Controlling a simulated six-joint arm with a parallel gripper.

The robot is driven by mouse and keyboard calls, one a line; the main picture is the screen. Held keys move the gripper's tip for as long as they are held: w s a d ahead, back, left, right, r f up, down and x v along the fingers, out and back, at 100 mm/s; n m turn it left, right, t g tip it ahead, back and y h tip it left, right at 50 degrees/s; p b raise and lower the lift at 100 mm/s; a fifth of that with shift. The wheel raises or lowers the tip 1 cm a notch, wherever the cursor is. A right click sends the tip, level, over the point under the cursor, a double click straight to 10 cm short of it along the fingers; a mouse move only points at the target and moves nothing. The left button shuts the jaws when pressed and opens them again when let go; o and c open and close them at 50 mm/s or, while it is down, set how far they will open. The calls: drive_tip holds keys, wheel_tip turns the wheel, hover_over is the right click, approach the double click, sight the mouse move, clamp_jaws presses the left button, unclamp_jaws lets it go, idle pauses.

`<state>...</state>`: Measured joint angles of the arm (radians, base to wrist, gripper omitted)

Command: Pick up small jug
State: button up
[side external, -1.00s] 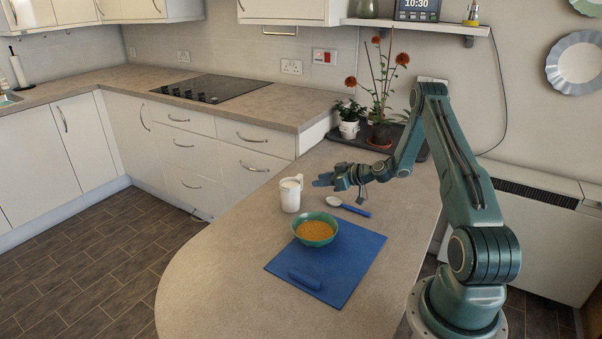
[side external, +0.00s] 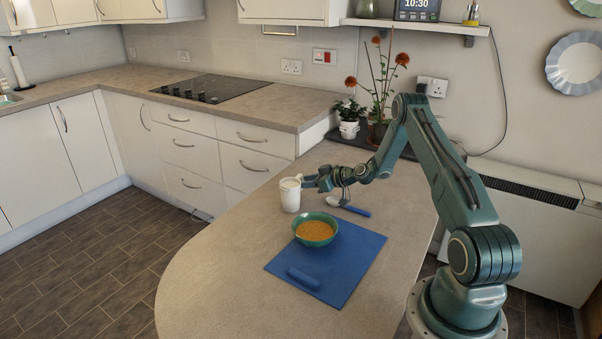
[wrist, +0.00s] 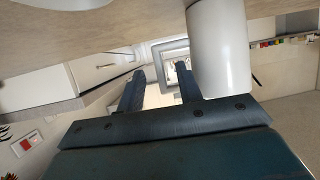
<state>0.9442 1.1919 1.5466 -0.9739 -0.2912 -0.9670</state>
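The small jug (side external: 290,197) is white and stands upright on the counter, behind and left of the green bowl. My gripper (side external: 308,182) is low at the jug's right side, by its handle. In the wrist view the jug's white body (wrist: 219,50) fills the top right, beside the right finger. Its square loop handle (wrist: 165,46) shows around and between the finger ends. My gripper (wrist: 161,77) is open, with a clear gap between the two dark fingers. I cannot tell whether either finger touches the handle.
A green bowl (side external: 316,230) of orange-brown food stands on a blue mat (side external: 356,262), with a blue object (side external: 304,278) at its front. A blue-handled spoon (side external: 355,210) lies below my wrist. Potted plants (side external: 349,130) stand behind. The counter's front left is clear.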

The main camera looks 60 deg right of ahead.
drive_tip(key=shift+x, duration=0.8)
drive_tip(key=shift+c, duration=0.3)
clamp_jaws()
drive_tip(key=shift+r, duration=0.1)
idle(0.8)
